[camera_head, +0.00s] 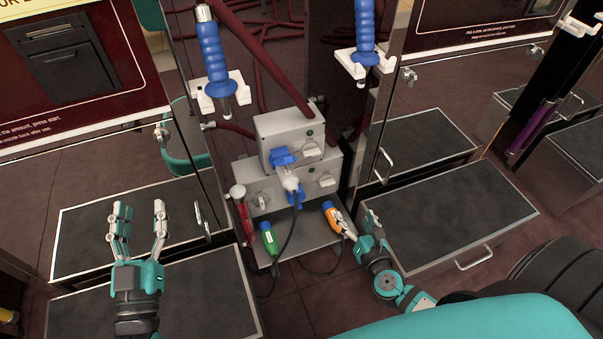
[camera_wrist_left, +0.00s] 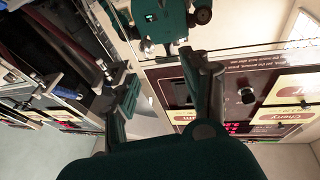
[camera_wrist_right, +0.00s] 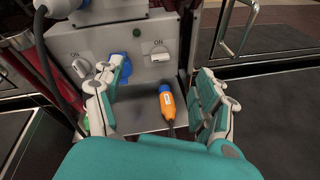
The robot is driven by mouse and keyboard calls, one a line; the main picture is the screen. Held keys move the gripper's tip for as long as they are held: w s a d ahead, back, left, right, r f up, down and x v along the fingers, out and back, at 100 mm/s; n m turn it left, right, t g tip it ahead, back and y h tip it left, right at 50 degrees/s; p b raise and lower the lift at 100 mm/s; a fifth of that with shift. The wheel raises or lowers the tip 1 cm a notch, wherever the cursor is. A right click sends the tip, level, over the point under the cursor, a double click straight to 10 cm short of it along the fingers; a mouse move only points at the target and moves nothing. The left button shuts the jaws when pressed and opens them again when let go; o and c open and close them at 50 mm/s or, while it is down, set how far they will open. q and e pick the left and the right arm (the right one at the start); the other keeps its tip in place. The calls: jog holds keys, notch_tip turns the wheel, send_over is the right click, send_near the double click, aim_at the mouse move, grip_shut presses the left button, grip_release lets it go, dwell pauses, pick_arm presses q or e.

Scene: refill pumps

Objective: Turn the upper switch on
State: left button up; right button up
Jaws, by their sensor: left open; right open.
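The upper grey switch box (camera_head: 290,135) stands on top of the lower box. Its upper switch (camera_head: 310,150) is a pale rotary knob on the right of the front; its setting is too small to read. A blue socket (camera_head: 283,157) beside it has a pale plug and black cable at it. My right gripper (camera_head: 357,228) is open, low and right of the boxes. In the right wrist view its fingers (camera_wrist_right: 160,98) are apart, with the orange connector (camera_wrist_right: 167,105) showing between them, not gripped. My left gripper (camera_head: 141,232) is open and empty at the left, away from the boxes.
The lower box (camera_wrist_right: 140,85) has a left knob (camera_wrist_right: 80,68), a right knob (camera_wrist_right: 160,53) and a blue socket between. A green connector (camera_head: 268,238) lies on the shelf (camera_head: 300,240). Cables hang in front. Blue pump nozzles (camera_head: 213,55) hang above; metal posts flank the boxes.

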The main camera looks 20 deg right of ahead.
jog(key=w+a+r+n+t+y+b, duration=0.2)
jog(key=w+a+r+n+t+b, duration=0.15)
jog(key=r+n, duration=0.2)
send_near(313, 156)
jog(key=w, duration=0.9)
jog(key=shift+d+r, duration=0.15)
jog(key=shift+d, duration=0.05)
jog(key=shift+w, duration=0.5)
pick_arm(q)
jog(key=s+a+r+t+h, duration=0.1)
jog(key=s+r+t, duration=0.5)
jog(key=r, duration=0.6)
jog(key=shift+s+a+h, duration=0.4)
jog(key=shift+s+a, duration=0.1)
jog(key=shift+s, duration=0.1)
pick_arm(e)
jog(key=c, duration=1.2)
jog(key=shift+o, duration=0.2)
